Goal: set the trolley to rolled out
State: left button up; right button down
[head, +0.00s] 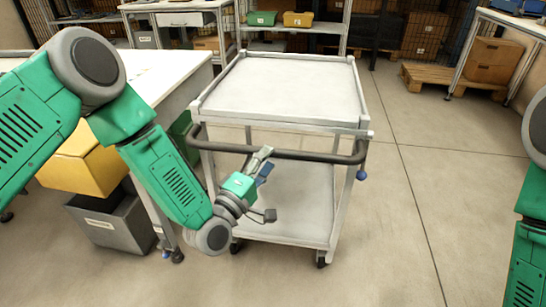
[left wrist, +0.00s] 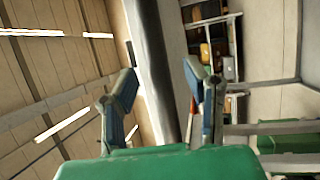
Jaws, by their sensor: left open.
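The trolley (head: 290,87) is a pale grey cart with an empty top tray and an empty lower shelf (head: 295,205). It stands on the floor just right of the white workbench. Its dark handle bar (head: 315,157) runs across the near side. My left gripper (head: 268,186) is open at this bar, left of its middle, with one finger overlapping it in the head view. In the left wrist view the dark bar (left wrist: 155,65) shows between my two open fingers (left wrist: 165,97). I cannot tell whether they touch it. My right gripper is out of view.
A white workbench (head: 165,75) stands left, with a yellow bin (head: 85,165) and a grey bin (head: 115,222) beside it. Behind are a rack with green (head: 262,18) and yellow (head: 298,19) bins. A pallet (head: 440,82) lies back right. Floor right of the trolley is clear.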

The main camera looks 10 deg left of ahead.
pick_arm(q)
jog(key=shift+x, duration=1.4)
grip_shut()
